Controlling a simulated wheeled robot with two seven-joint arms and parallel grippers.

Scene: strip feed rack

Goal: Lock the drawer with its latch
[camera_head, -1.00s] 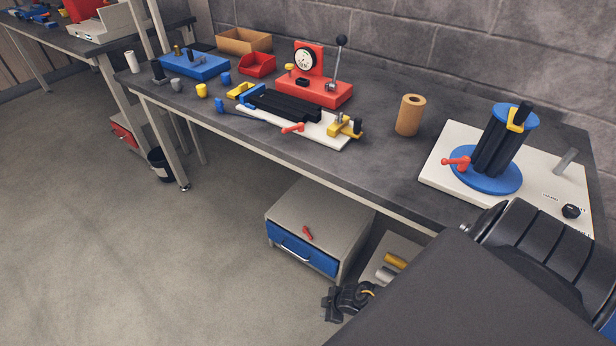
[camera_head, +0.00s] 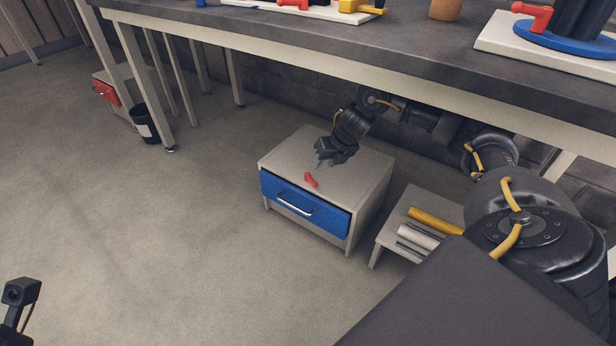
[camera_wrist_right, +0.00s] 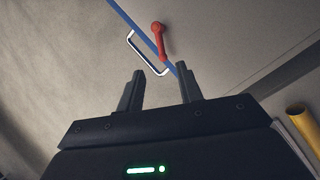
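The drawer (camera_head: 303,207) is the blue front of a low grey cabinet (camera_head: 372,192) under the workbench. It looks closed, with a metal bar handle (camera_head: 295,204). The red latch (camera_head: 311,180) is a small lever on the cabinet top near the front edge. My right gripper (camera_head: 320,163) is over the cabinet top, just behind the latch. In the right wrist view its two fingers (camera_wrist_right: 160,92) are apart with nothing between them, and the red latch (camera_wrist_right: 158,38) lies ahead of the fingertips. At lower left is a dark part of my left arm; its fingers cannot be made out.
The workbench (camera_head: 260,50) overhangs the cabinet from behind. A low stand (camera_head: 384,236) with yellow and white rolls is right of the cabinet. A black bin (camera_head: 146,124) and a red-fronted unit (camera_head: 107,94) are further left. The floor in front is clear.

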